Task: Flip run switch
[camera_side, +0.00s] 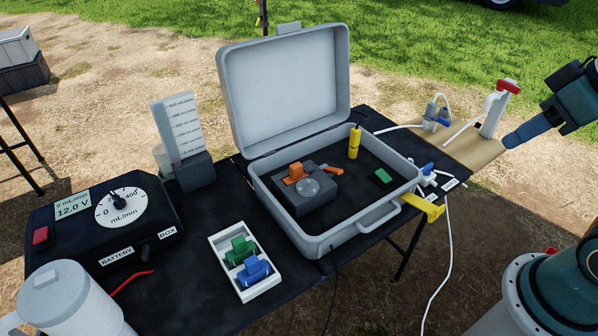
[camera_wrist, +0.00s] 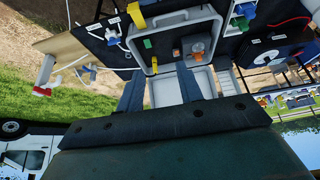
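The black battery box (camera_side: 140,215) stands at the left of the table in the side view. A red switch (camera_side: 41,236) sits on its left side; no label names it as the run switch, and its position is too small to tell. The box has a white flow dial (camera_side: 122,208) and a display (camera_side: 73,205) reading 0 mL/min and 12.0 V. My gripper (camera_side: 514,138) is at the far right, above the wooden board and far from the box. In the wrist view its two fingers (camera_wrist: 159,74) are apart with nothing held between them.
An open grey case (camera_side: 360,226) with an orange-topped pump block (camera_side: 306,190) and yellow cylinder (camera_side: 354,142) lies between my gripper and the box. Its raised lid (camera_side: 285,90) stands high. A white tray (camera_side: 222,262) holds green and blue clips. A pitcher (camera_side: 75,300) stands near the box.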

